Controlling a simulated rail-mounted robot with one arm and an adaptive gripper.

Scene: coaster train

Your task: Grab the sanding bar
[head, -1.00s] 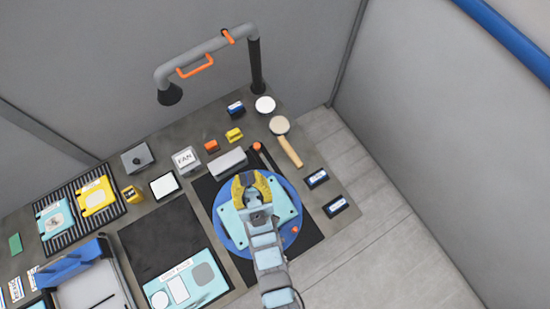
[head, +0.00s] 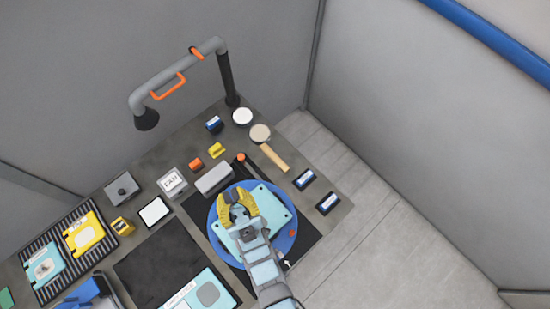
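A plain light-grey bar (head: 215,178) lies on the table just behind the round blue turntable; it looks like the sanding bar, though I can read no label on it. My gripper (head: 236,196), with yellow fingers, is open over the turntable (head: 217,241) and the pale teal plate (head: 277,209) on it. The fingertips point toward the grey bar and appear apart from it. My gripper and arm hide part of the plate. I see nothing held between the fingers.
A small orange block (head: 196,163) and a yellow block (head: 217,150) stand behind the bar. A box labelled FAN (head: 172,182) is to its left. A grey pipe arm (head: 190,66) rises behind.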

